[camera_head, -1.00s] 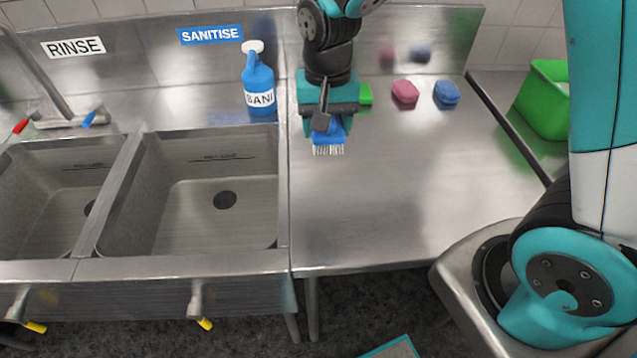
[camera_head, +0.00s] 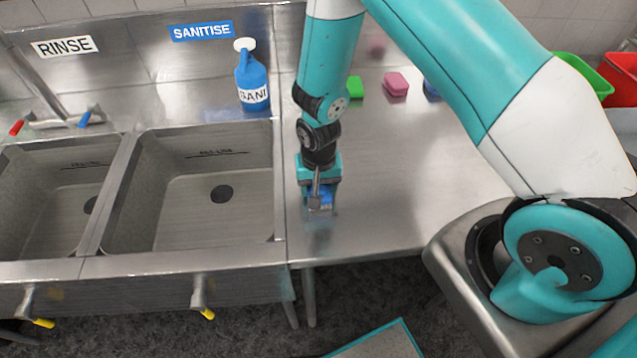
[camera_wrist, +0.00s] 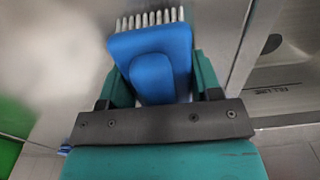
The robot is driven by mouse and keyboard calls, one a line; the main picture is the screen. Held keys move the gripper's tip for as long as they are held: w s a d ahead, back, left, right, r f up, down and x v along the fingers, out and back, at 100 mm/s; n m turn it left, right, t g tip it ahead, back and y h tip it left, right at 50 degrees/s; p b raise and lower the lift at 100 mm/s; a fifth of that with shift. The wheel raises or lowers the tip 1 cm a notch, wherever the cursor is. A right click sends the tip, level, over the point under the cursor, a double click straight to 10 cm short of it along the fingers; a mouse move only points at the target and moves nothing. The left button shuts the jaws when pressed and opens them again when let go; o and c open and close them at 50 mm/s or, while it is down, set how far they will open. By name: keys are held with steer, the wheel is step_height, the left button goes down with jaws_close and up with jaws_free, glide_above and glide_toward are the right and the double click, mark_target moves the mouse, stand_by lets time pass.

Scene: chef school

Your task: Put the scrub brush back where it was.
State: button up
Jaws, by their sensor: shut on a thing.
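The scrub brush is blue with pale bristles; it shows large in the wrist view (camera_wrist: 152,50), held between the two teal fingers. My gripper (camera_head: 319,203) is shut on it. In the head view the brush (camera_head: 325,196) is a small blue patch at the gripper's tip, partly hidden by the gripper. The gripper points down over the steel counter (camera_head: 400,225), just right of the sink edge and toward the counter's front. I cannot tell whether the brush touches the counter.
A blue sanitiser bottle (camera_head: 252,82) stands behind the sinks. A green sponge (camera_head: 355,88), a pink sponge (camera_head: 396,84) and a partly hidden blue one (camera_head: 431,89) lie at the counter's back. The right sink (camera_head: 200,190) is empty. Green (camera_head: 583,75) and red (camera_head: 622,78) bins stand at far right.

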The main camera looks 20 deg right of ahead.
steer(key=shift+f, duration=0.15)
steer(key=shift+f+b, duration=0.25)
steer(key=shift+b, duration=0.05)
steer(key=o, duration=0.9)
steer(key=shift+r, duration=0.1)
steer(key=shift+r, duration=0.1)
